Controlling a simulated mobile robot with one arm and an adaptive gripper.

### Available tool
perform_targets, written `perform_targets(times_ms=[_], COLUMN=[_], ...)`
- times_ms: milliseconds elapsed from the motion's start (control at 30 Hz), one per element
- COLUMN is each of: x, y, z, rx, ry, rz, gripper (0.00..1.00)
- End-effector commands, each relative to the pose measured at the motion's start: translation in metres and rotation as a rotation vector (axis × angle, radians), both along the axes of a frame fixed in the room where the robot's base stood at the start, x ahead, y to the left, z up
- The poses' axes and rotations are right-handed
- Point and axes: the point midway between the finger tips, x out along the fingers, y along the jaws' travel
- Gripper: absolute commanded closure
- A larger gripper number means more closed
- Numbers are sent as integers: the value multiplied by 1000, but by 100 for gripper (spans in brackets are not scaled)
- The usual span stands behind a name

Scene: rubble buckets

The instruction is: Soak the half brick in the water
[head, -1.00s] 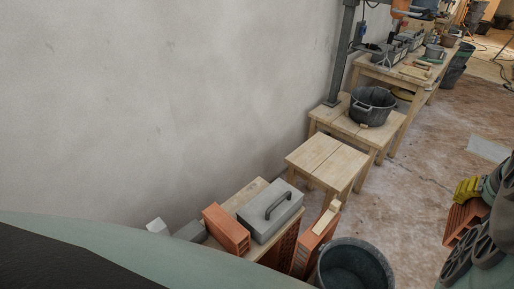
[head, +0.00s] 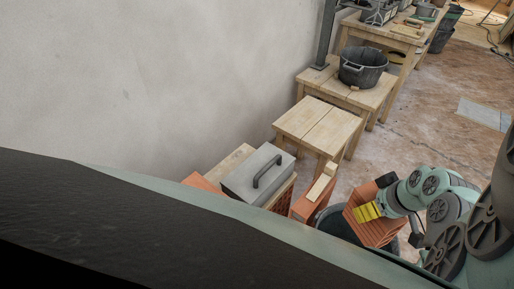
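The half brick (head: 360,226), orange with ribbed sides, is at the lower right of the head view. My gripper (head: 367,212), with yellow fingers, is shut on it. A dark bucket (head: 334,222) stands on the floor just left of and behind the brick. The brick overlaps the bucket's right part in the picture; I cannot tell whether it is above the rim or partly inside. My own body hides the bucket's lower part, and no water surface can be made out.
An upright orange block (head: 313,198) with a wooden piece on top stands beside the bucket. Wooden stools (head: 318,127) stand behind, one bearing a black tub (head: 361,68).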

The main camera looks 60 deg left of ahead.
Motion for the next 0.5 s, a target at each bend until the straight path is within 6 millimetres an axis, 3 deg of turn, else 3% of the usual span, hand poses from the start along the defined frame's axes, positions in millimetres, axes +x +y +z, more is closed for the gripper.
perform_targets(times_ms=[333, 500], x=[1, 1], y=[-1, -1], z=[1, -10], rx=[2, 2], ry=[-2, -1], rz=[-4, -4], gripper=[77, 77])
